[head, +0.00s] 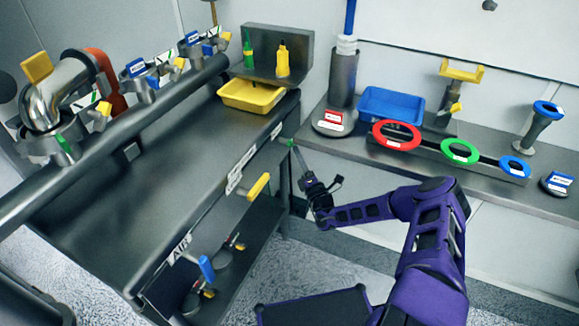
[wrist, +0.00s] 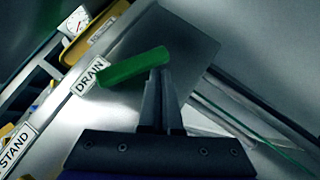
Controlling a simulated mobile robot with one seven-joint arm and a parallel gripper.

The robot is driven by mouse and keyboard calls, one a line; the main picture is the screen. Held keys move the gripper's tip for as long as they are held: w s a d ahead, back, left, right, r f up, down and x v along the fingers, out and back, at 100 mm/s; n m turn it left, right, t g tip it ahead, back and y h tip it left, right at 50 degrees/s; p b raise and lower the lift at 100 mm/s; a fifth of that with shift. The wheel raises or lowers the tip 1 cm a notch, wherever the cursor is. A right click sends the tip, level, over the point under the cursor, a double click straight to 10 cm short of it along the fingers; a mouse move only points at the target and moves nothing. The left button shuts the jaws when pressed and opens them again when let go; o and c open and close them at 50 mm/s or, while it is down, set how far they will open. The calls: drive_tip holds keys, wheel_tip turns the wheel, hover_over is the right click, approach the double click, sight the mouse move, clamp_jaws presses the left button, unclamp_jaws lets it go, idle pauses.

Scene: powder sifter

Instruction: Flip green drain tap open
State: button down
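The green drain tap (wrist: 135,67) shows in the wrist view as a bar handle, slightly tilted, next to the DRAIN label (wrist: 88,77). In the head view the green tap (head: 291,142) is a small spot at the far right end of the bench front. My gripper (wrist: 159,74) has its fingers close together, with the tips at the right part of the handle. I see nothing held between the fingers. I cannot tell whether the tips touch the handle. In the head view my gripper (head: 296,152) reaches up to the tap.
A yellow handle (head: 259,187) and a blue handle (head: 206,268) stick out from the bench front. A yellow tray (head: 252,96) sits on the bench top. A side counter (head: 480,180) with red, green and blue rings lies behind my arm.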

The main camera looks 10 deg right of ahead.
drive_tip(key=shift+w+d+r, duration=0.8)
drive_tip(key=shift+w+r, duration=0.3)
idle(0.3)
